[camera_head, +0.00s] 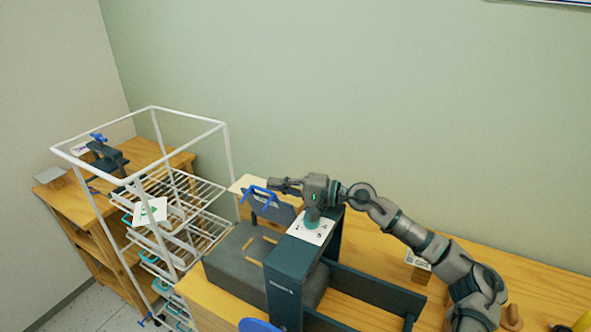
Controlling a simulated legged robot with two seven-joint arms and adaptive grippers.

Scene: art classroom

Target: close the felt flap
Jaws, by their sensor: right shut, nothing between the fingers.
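A dark grey panel (283,214) with a blue handle (258,194) stands raised at the back of the press; it looks like the felt flap. A thick grey slab (232,268) lies in front of it, on the near left side of the press's dark upright frame (284,280). My right gripper (276,184) reaches in from the right above the press. It is shut and empty, its fingers pointing left just above the panel's top edge and close to the blue handle. I cannot tell whether it touches either. My left gripper is not in view.
The press stands on a wooden table (540,300). A white card (313,228) lies on the frame's top, below my right wrist. A white wire drying rack (230,170) stands to the left. Behind it is a wooden shelf unit (60,205). A small sign (418,260) stands right.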

